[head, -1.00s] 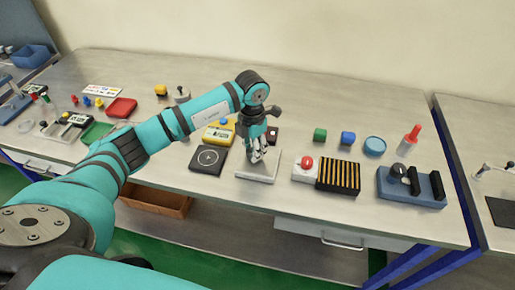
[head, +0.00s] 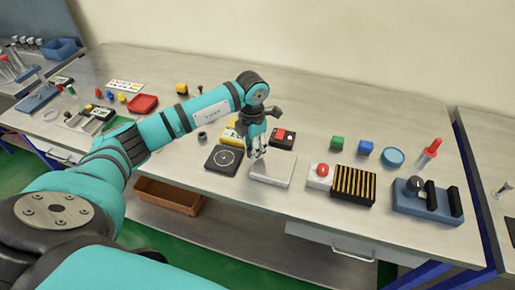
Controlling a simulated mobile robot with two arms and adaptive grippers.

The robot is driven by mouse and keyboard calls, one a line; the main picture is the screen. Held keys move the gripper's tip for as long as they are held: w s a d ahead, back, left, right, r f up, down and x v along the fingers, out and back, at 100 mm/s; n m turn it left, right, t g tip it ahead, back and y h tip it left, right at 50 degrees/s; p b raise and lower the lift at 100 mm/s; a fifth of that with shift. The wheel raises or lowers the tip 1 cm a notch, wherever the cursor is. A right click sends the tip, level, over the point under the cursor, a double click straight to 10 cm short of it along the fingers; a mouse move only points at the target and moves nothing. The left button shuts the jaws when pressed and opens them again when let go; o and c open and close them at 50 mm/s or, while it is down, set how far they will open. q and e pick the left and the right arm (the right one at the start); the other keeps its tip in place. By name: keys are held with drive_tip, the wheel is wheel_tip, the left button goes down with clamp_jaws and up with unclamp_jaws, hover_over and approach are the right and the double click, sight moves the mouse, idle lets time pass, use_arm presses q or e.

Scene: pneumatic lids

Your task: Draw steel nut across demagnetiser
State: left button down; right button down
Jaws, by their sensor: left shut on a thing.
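My left gripper (head: 256,154) points down over the left rear part of a pale flat plate (head: 271,178). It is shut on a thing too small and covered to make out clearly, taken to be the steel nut. A square black pad with a white ring mark (head: 224,159) lies just left of the plate; it may be the demagnetiser, but I cannot tell for sure. The gripper is a little to the right of this pad and apart from it. My right gripper is not in view.
A white box with a red button (head: 320,176) and a black-and-yellow striped block (head: 353,184) stand to the right. A yellow meter (head: 230,134) and a dark box with a red part (head: 282,138) stand behind. A blue fixture (head: 427,205) is further right.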

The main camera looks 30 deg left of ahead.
use_arm(q)
drive_tip(key=shift+a, duration=0.3)
drive_tip(key=shift+s+a+r+p, duration=0.1)
drive_tip(key=shift+a+r+p, duration=0.25)
drive_tip(key=shift+r, duration=0.2)
drive_tip(key=shift+s+a+r+p, duration=0.1)
drive_tip(key=shift+a+r+p, duration=0.2)
drive_tip(key=shift+r, duration=0.25)
drive_tip(key=shift+r+p, duration=1.05)
drive_tip(key=shift+r, duration=0.85)
